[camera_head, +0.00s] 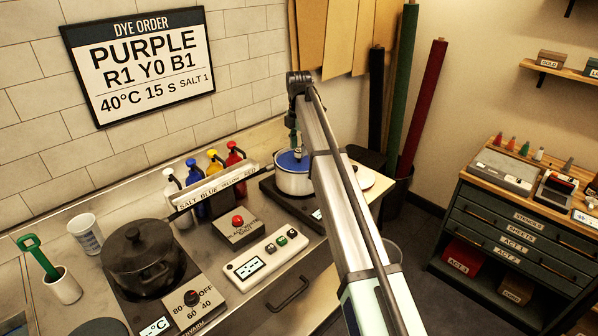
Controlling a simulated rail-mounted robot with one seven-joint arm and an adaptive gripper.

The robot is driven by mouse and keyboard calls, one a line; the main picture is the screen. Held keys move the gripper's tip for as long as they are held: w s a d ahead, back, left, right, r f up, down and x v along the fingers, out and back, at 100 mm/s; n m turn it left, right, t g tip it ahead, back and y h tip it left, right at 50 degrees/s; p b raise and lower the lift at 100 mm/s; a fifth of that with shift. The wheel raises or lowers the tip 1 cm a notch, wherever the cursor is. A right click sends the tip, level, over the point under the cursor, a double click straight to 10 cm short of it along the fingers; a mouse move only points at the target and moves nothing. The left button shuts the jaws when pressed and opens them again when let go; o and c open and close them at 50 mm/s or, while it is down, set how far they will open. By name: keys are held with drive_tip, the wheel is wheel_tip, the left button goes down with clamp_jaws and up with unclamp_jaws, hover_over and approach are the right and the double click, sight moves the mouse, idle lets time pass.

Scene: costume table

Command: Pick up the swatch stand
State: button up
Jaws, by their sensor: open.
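I cannot clearly make out a swatch stand in the head view; the arm hides part of the counter's right end. My gripper (292,137) is at the far end of the arm, pointing down above a white pot (291,184) with a blue top. The gripper is small and partly behind the arm; its jaws are open. I see nothing held in it.
A dark lidded pot (140,260) stands on a hotplate at left. Several pump bottles (216,170) stand behind a labelled rail. A button box (238,228) and control panel (265,256) sit in front. Fabric rolls (425,100) stand right; a drawer cabinet (500,225) is farther right.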

sight(299, 158)
drive_tip(key=shift+s+f+p, duration=0.15)
drive_tip(key=shift+f+p, duration=0.4)
drive_tip(key=shift+f, duration=0.15)
drive_tip(key=shift+f+p, duration=0.6)
drive_tip(key=shift+f, duration=1.25)
clamp_jaws()
